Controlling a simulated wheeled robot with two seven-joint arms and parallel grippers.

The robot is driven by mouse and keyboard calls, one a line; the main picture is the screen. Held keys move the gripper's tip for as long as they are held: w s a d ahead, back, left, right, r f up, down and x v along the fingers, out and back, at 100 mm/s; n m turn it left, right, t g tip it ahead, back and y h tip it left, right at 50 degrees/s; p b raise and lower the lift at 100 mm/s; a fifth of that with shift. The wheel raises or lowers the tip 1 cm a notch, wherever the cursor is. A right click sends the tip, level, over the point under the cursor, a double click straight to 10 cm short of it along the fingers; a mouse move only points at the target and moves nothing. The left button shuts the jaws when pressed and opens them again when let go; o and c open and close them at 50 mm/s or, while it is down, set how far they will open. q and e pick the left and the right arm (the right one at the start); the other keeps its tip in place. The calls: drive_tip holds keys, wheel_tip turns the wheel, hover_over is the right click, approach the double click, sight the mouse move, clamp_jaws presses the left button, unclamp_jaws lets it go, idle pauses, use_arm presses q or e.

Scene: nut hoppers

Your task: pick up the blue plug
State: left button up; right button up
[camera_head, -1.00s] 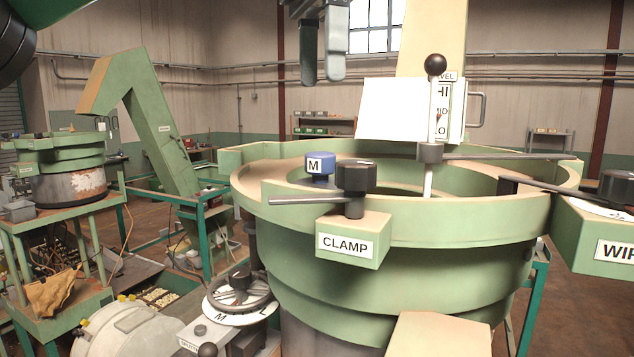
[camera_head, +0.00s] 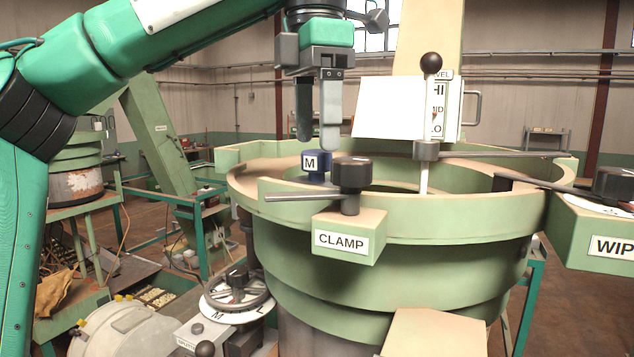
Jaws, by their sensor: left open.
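The blue plug (camera_head: 315,168), marked with an M on a white label, stands on the rim of the green bowl (camera_head: 385,222), just behind and left of the clamp's black knob (camera_head: 351,173). My left gripper (camera_head: 317,145) points straight down with its two grey fingers apart and empty. Its fingertips are above the plug, close to its top in the picture. I cannot tell whether they touch it. The plug's lower part is partly hidden by the clamp knob and lever. My right gripper is not in view.
The clamp lever (camera_head: 300,196) sticks out left from the knob over the CLAMP box (camera_head: 344,239). The wiper box (camera_head: 590,236) is at far right.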

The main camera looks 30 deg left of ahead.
sight(315, 150)
use_arm(q)
drive_tip(key=shift+f, duration=2.35)
drive_tip(key=c, duration=0.7)
drive_tip(key=shift+c, duration=0.2)
drive_tip(key=shift+r, duration=0.1)
drive_tip(key=shift+r, duration=4.8)
